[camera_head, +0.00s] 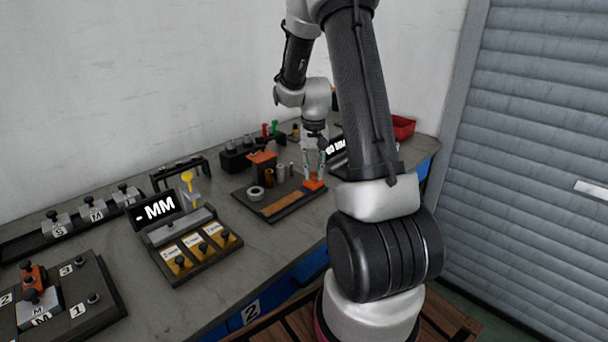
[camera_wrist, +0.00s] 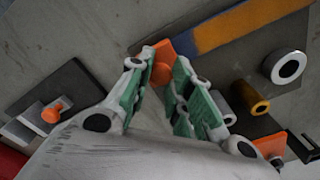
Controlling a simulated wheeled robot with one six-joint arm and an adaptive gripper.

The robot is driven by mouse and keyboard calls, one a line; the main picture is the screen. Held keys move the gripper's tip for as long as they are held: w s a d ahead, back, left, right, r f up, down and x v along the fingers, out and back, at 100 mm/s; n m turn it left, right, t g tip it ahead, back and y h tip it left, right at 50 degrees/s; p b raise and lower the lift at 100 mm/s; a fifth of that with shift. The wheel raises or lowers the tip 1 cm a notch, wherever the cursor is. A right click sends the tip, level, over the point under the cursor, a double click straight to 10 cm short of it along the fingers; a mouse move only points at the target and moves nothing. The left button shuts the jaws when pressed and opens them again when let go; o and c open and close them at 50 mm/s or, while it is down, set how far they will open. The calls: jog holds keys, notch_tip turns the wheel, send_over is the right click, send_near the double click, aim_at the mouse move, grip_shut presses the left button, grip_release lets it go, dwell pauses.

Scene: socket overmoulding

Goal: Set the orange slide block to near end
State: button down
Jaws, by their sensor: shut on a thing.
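The orange slide block (camera_head: 314,184) sits at the right end of a dark board (camera_head: 258,208), beside an orange-brown strip (camera_head: 283,203). My gripper (camera_head: 315,174) points down over it and is shut on it. In the wrist view the block (camera_wrist: 164,52) shows between the green-padded fingers of my gripper (camera_wrist: 160,78), next to the end of the strip (camera_wrist: 250,20), which has a blue part there. The fingers hide part of the block.
A grey ring (camera_head: 257,193), a brown cylinder (camera_head: 269,178) and an orange-topped stand (camera_head: 262,158) are close by on the board. A red bin (camera_head: 404,127) is at the back right.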

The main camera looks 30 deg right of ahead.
jog(key=shift+d, duration=0.2)
jog(key=c, duration=1.3)
grip_release()
jog(key=shift+d, duration=0.15)
jog(key=shift+o, duration=0.2)
notch_tip(320, 180, up, 12)
